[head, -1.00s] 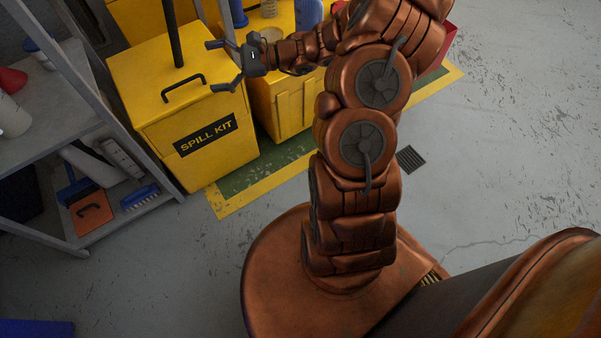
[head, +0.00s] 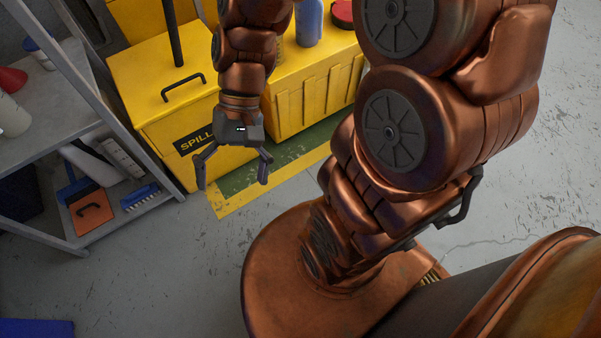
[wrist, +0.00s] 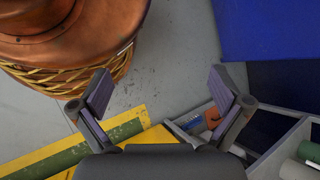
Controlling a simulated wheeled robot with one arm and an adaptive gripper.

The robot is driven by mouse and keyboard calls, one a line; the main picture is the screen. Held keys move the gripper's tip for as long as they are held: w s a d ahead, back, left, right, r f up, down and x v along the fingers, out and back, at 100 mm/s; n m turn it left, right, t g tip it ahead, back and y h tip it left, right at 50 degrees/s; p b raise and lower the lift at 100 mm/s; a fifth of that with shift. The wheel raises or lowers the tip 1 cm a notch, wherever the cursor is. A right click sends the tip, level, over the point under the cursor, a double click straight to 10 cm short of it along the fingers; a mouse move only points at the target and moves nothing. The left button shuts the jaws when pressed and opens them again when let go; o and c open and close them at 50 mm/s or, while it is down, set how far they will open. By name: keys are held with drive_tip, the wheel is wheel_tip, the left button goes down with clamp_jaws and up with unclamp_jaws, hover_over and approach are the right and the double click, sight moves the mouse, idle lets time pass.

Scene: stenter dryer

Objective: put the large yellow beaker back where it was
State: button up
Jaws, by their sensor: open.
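I cannot make out the large yellow beaker in either view now. My gripper (head: 232,183) is open and empty, with its fingers pointing down in front of the yellow spill kit box (head: 150,85). In the wrist view the two fingers of my gripper (wrist: 160,92) are spread wide, with only grey floor between their tips. My arm hides part of the yellow bin (head: 315,92) and whatever stands behind it.
A grey shelf (head: 40,152) stands at the left, holding an orange dustpan (head: 92,214) and a blue brush (head: 140,197) low down. A blue bottle (head: 309,24) and a red item (head: 342,12) stand on the yellow bin. Floor at the right is clear.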

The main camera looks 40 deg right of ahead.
drive_tip(key=s+d+n+t+h, duration=0.1)
drive_tip(key=s+d+n+h, duration=0.2)
drive_tip(key=s+d+h, duration=0.3)
drive_tip(key=s+d, duration=0.1)
drive_tip(key=d, duration=0.2)
drive_tip(key=shift+s+r, duration=0.15)
drive_tip(key=shift+r, duration=0.1)
drive_tip(key=shift+d, duration=0.1)
